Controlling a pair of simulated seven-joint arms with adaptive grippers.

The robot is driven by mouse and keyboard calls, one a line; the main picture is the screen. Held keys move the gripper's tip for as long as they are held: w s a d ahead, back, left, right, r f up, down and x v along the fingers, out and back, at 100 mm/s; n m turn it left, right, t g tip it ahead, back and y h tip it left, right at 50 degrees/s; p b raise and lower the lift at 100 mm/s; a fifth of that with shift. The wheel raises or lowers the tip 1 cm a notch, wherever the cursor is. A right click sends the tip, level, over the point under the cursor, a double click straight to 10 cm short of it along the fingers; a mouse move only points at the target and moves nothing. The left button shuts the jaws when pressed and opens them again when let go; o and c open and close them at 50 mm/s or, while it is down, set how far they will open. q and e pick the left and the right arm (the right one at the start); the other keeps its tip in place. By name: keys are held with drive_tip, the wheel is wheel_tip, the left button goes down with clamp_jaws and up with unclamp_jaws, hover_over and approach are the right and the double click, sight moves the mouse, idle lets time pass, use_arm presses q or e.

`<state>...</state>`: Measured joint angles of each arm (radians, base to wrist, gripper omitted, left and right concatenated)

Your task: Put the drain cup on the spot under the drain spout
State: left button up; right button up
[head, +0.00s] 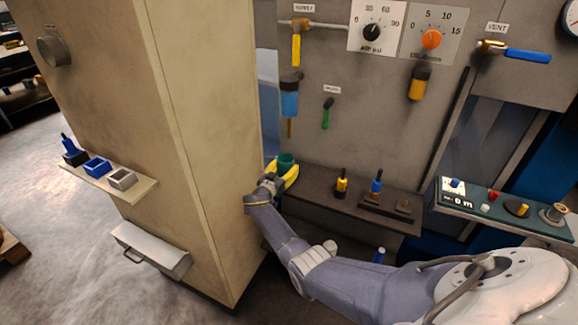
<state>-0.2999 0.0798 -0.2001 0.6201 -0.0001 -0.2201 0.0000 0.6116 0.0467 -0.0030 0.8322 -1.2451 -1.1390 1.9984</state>
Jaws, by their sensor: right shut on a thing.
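The drain cup (286,160), dark green and open at the top, is at the left end of the brown shelf (319,180). My right gripper (286,174), with yellow fingers, is shut on it. The drain spout (290,127) is a thin brown tube hanging below the blue filter bowl (289,103). The cup is below the spout, with a gap between them. I cannot tell whether the cup touches the shelf. The spot under the spout is hidden by the cup and gripper. My left gripper is not in view.
A beige cabinet (205,130) stands close left of my right gripper. On the brown shelf are a yellow-black piece (341,183) and a block with a blue-topped piece (376,183). A green-handled lever (327,113) hangs above. A teal tray (470,208) is at the right.

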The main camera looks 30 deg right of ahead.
drive_tip(key=x, duration=0.3)
drive_tip(key=shift+r, duration=0.15)
drive_tip(key=shift+d, duration=0.1)
drive_tip(key=shift+f, duration=0.35)
drive_tip(key=o, duration=1.3)
drive_tip(key=shift+f, duration=0.1)
